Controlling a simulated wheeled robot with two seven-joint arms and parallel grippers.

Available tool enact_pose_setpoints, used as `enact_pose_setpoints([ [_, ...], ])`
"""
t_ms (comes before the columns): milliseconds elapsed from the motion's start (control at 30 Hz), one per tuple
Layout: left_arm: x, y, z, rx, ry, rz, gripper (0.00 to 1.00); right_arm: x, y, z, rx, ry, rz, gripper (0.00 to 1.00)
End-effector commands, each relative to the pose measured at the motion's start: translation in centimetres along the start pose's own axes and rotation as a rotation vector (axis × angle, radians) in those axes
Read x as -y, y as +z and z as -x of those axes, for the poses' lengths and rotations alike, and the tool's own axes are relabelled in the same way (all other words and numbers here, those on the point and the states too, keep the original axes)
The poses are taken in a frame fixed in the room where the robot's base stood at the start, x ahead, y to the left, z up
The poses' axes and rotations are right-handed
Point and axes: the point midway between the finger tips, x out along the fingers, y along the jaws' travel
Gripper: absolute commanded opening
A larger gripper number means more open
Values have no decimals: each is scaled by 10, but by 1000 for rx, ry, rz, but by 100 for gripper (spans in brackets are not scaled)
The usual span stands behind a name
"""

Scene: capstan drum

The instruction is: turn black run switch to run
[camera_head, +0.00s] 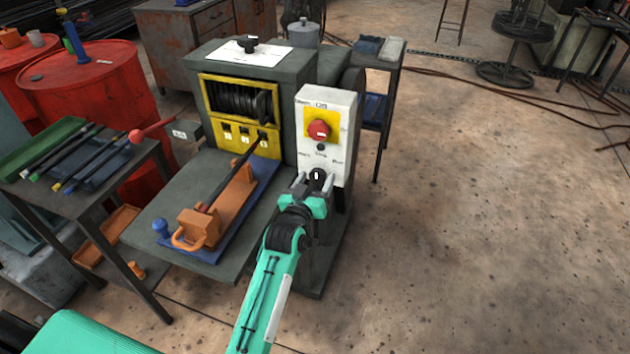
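The black run switch (318,176) is a round knob with a white mark, low on the front of the white control box (342,120). Small printed labels sit above it; its mark looks roughly upright, but the exact setting is hard to read. My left gripper (315,185) is at the knob, its grey fingertips apart on either side of it. I cannot tell whether they press on it. The teal wrist partly hides the lower front of the box. My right gripper is not in view.
A red button on a yellow plate (318,129) sits above the switch. Left of the box is the drum machine with its yellow frame (273,99) and a bench (170,200) carrying an orange fixture (233,200). A tool table (75,195) stands farther left.

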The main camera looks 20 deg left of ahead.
Motion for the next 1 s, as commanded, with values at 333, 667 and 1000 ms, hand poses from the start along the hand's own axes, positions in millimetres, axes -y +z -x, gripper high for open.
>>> enact_pose_setpoints([
  [333, 0, 0, 0, 0, 0, -2, 16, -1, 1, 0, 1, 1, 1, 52],
  [667, -1, -2, 0, 1, 1, -94, 16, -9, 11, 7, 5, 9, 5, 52],
  [1000, -1, -3, 0, 1, 1, -367, 16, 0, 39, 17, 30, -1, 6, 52],
])
